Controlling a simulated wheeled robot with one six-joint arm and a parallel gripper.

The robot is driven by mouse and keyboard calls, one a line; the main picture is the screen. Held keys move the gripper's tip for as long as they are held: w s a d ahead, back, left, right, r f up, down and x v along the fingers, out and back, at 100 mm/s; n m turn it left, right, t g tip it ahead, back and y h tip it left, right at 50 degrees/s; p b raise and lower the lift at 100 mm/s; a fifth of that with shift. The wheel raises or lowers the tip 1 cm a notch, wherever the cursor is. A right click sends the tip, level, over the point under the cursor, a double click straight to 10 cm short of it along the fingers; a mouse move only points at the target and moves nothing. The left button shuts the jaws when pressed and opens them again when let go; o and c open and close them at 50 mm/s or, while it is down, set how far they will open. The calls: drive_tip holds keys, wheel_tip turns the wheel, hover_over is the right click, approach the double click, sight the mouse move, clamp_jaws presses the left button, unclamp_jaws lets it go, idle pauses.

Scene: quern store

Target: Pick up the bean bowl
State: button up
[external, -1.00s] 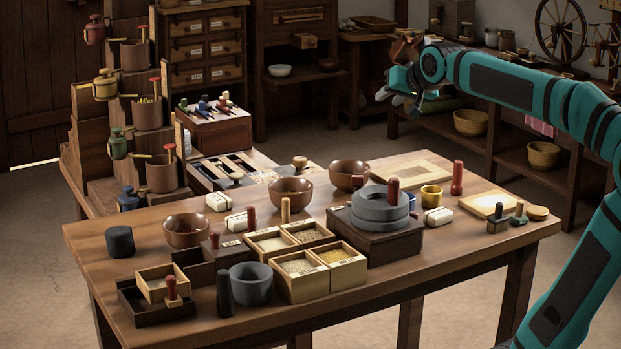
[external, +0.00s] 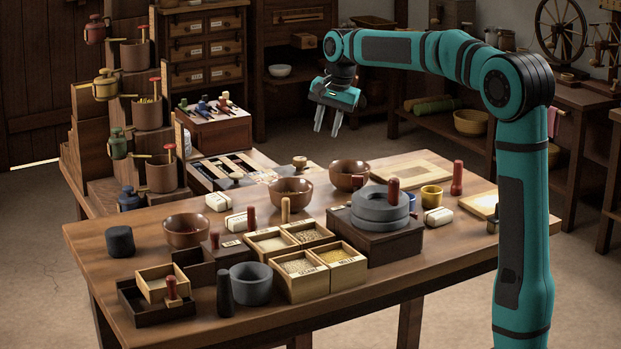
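Three brown wooden bowls stand on the table: a left bowl (external: 187,232) with dark reddish contents, a middle bowl (external: 291,192), and a back bowl (external: 349,176). I cannot tell for sure which is the bean bowl; the contents of the middle and back bowls are too small to make out. My gripper (external: 327,132) is in the air above the far side of the table, its fingers pointing down with a gap between them. It is empty, and appears higher than the middle and back bowls, touching nothing.
A grey quern stone (external: 380,207) sits on a dark block right of the back bowl. Divided wooden grain boxes (external: 308,288), a grey mortar (external: 251,284) and white bags (external: 236,221) crowd the table (external: 450,247). A pale board (external: 410,168) lies at the back right.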

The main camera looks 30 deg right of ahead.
drive_tip(key=w+f+g, duration=0.1)
drive_tip(key=w+f, duration=0.1)
approach(311, 189)
drive_tip(key=shift+m, duration=0.3)
drive_tip(key=f, duration=0.3)
drive_tip(key=a+f, duration=0.1)
drive_tip(key=f, duration=0.1)
drive_tip(key=shift+w+f, duration=0.1)
drive_tip(key=shift+w, duration=0.2)
drive_tip(key=shift+w+f, duration=0.2)
drive_tip(key=shift+f, duration=0.7)
drive_tip(key=shift+w+f, duration=0.15)
drive_tip(key=shift+f, duration=0.8)
drive_tip(key=shift+w+f, duration=0.2)
drive_tip(key=shift+f, duration=0.7)
clamp_jaws()
